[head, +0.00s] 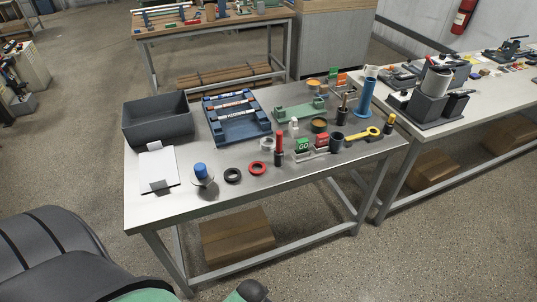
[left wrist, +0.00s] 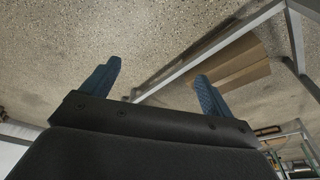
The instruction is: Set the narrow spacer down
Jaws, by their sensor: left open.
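My left gripper (left wrist: 158,72) shows in the left wrist view with its two blue fingers wide apart and nothing between them; floor lies beyond. Several rings are on the grey table (head: 180,215) in the head view: a black ring (head: 232,175), a red ring (head: 257,168) and a pale grey ring (head: 266,144). All lie flat near the front middle. I cannot tell which of them, if any, is the narrow spacer. Neither gripper's fingers can be made out in the head view, and my right gripper is not seen.
A dark bin (head: 157,132), a blue rack (head: 238,137) with rods and a white sheet (head: 158,172) fill the left side. A blue-capped item (head: 201,172), red-handled tool (head: 279,146) and yellow wrench (head: 362,136) stand or lie around. The front left corner is bare.

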